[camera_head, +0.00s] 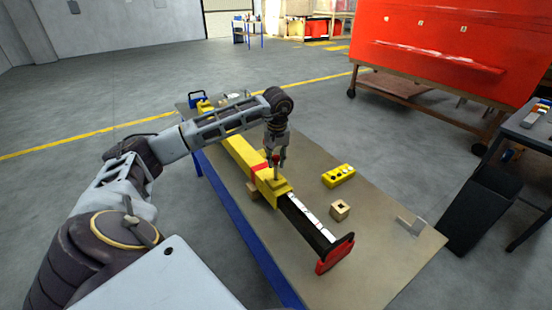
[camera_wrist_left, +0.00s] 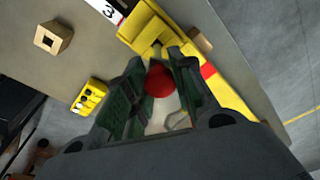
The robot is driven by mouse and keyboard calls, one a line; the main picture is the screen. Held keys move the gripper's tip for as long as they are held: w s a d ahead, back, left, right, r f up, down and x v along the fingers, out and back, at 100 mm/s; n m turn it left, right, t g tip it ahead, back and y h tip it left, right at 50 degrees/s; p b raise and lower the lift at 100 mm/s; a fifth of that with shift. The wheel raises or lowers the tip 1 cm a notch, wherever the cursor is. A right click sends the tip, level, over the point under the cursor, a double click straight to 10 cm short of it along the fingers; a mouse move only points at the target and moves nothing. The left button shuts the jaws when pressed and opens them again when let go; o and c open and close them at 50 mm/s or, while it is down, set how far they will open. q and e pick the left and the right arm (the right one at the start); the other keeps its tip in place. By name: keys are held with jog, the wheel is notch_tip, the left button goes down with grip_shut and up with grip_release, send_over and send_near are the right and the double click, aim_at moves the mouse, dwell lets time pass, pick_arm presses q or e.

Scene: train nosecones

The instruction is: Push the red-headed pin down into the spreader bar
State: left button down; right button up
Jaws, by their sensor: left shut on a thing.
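The yellow spreader bar (camera_head: 239,149) lies lengthwise on the workbench, with a red band near its near end and a dark inner bar with white labels extending from it. The red-headed pin (camera_head: 275,158) stands upright over the bar near the red band; its red head shows between the fingers in the left wrist view (camera_wrist_left: 160,80). My left gripper (camera_head: 275,160) is above the bar, pointing down, with its fingers shut around the pin's head. How deep the pin sits in the bar is hard to tell. My right gripper is not in view.
A yellow control box with black buttons (camera_head: 338,175) and a wooden block with a square hole (camera_head: 340,210) lie right of the bar. A grey bracket (camera_head: 411,225) is near the bench's right edge. A red end piece (camera_head: 335,256) caps the dark bar.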

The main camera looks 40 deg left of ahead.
aim_at(276, 179)
pick_arm(q)
jog(key=shift+f, duration=0.4)
jog(key=shift+f+b, duration=0.65)
jog(key=shift+f, duration=0.1)
dwell(0.7)
jog(key=shift+f+b, duration=0.45)
jog(key=shift+f, duration=0.25)
dwell(0.4)
jog(key=shift+f+b, duration=0.55)
jog(key=shift+f, duration=0.3)
dwell(0.6)
jog(key=shift+f+b, duration=0.45)
jog(key=shift+f, duration=0.3)
dwell(0.7)
jog(key=c, duration=1.1)
grip_release()
jog(key=shift+r, duration=0.15)
